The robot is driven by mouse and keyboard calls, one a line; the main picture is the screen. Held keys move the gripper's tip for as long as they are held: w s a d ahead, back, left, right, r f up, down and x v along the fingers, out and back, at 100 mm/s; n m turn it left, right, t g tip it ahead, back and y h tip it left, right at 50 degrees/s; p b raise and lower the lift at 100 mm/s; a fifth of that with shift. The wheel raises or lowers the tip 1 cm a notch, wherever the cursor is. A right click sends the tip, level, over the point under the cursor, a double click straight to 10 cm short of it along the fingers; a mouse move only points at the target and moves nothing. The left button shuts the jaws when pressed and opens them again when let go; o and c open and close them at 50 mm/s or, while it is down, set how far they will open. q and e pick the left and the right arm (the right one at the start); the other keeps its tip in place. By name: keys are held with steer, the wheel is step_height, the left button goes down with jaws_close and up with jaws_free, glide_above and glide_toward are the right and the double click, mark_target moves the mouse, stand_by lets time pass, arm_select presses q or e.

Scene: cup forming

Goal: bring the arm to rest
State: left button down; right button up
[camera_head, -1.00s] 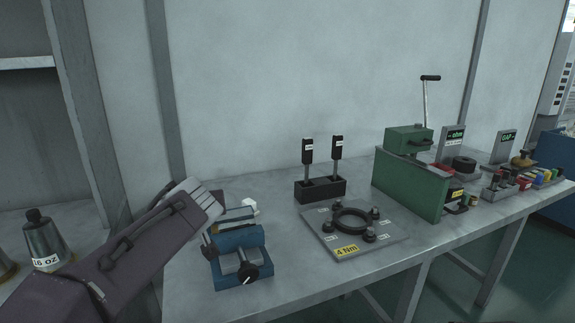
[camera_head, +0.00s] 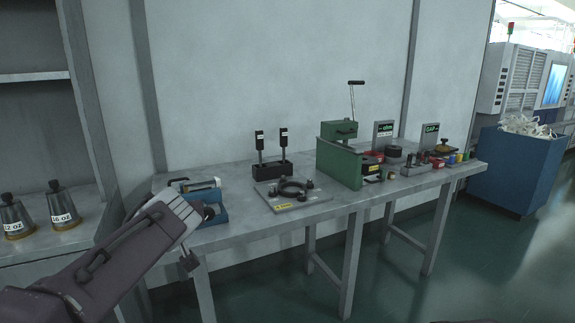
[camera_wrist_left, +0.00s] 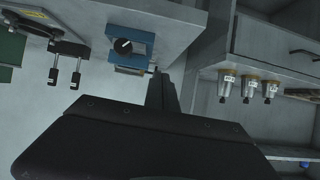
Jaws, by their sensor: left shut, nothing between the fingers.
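My left arm comes in from the left in the head view. Part of the gripper is hidden behind my forearm in the head view.
The bench also holds a ring fixture plate (camera_head: 297,203), two black-handled tools (camera_head: 260,142) in a stand, and a green lever press (camera_head: 338,163). Labelled metal containers (camera_head: 62,208) stand on the left shelf. A blue bin (camera_head: 515,170) stands right, with open floor before it.

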arm_select(q)
steer(key=s+d+f+m+g+h, duration=0.15)
steer(key=s+f+g, duration=0.35)
steer(key=f, duration=0.8)
steer(key=s+d+f+n+g+h, duration=0.15)
steer(key=s+f, duration=0.55)
steer(key=f, duration=0.7)
steer(key=s+d+f+m+g+h, duration=0.35)
steer(key=s+f, duration=0.35)
steer(key=s, duration=0.3)
step_height(320, 180, up, 32)
steer(key=w+m+p, duration=0.1)
steer(key=p, duration=3.1)
steer(key=shift+d+r+y, duration=0.2)
steer(key=shift+r+y, duration=0.05)
steer(key=shift+y, duration=0.1)
arm_select(e)
step_height(320, 180, up, 32)
steer(key=shift+w+a+r, duration=0.15)
steer(key=shift+w+a, duration=0.05)
steer(key=shift+w, duration=0.25)
